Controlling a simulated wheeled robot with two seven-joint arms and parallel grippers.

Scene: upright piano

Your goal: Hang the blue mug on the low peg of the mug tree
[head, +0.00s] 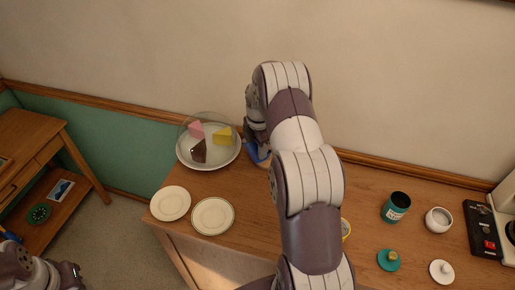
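A blue piece (255,153), which looks like part of the blue mug, shows just below my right gripper (254,138), to the right of the cake plate. My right arm hides most of it. The gripper is close to or at the blue piece, but its fingers are too small and covered to tell whether they hold it. I cannot make out the mug tree or its low peg; the area behind my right arm is hidden. My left gripper (68,273) is at the bottom left corner, away from the wooden top, and its fingers are unclear.
A cake plate (184,160) with several cake slices under a clear dome stands at the top's left end. Two plates (170,203) (213,216) lie in front. A teal canister (396,207), white pot (438,221), two lids (388,260) (441,271) and a yellow-rimmed item (346,229) are right.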

